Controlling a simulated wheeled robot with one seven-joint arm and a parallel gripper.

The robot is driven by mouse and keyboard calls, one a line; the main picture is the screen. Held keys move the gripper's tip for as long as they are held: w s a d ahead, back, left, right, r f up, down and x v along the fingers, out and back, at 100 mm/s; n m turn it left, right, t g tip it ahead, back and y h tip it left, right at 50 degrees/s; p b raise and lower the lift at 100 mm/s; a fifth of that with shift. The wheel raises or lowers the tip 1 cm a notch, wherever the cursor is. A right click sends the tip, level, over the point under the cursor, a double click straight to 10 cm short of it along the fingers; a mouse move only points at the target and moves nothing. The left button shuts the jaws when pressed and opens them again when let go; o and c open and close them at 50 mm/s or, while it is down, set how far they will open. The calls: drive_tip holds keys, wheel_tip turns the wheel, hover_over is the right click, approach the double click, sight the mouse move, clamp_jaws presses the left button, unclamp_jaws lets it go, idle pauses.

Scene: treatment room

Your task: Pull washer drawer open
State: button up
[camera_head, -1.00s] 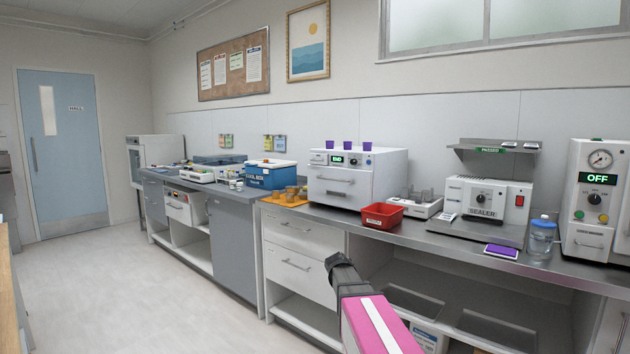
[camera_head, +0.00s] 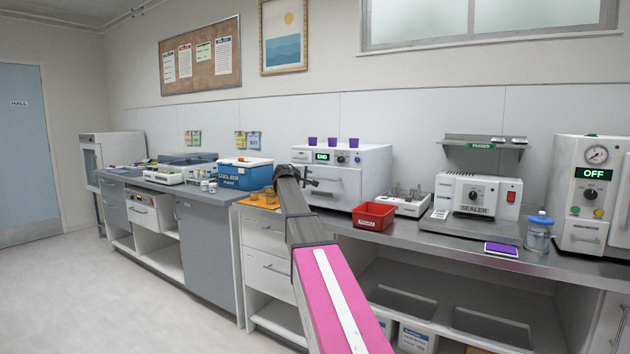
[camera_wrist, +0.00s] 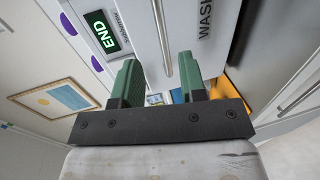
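The washer (camera_head: 372,170) is a white box on the steel counter with a lit END display (camera_head: 322,157). Its front drawer (camera_wrist: 186,14) carries a long bar handle (camera_wrist: 161,38) and a partly visible WASH label in the wrist view. My gripper (camera_head: 312,181) is raised before the washer's left front and hides part of it in the head view. In the wrist view, its two green fingers (camera_wrist: 158,80) are apart with nothing between them. The handle appears beyond the fingers, roughly in line with the gap; I see no contact. The drawer looks shut.
A red bin (camera_head: 373,217) stands on the counter right of the washer, near the front edge. An orange tray (camera_head: 262,203) with cups and a blue cool box (camera_head: 246,174) are to the left. Purple cups (camera_head: 333,142) stand on top of the washer. The floor at left is clear.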

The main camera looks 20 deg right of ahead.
sight(318, 179)
drive_tip(key=x, duration=1)
drive_tip(key=shift+f, duration=0.1)
drive_tip(key=shift+s, duration=0.1)
clamp_jaws()
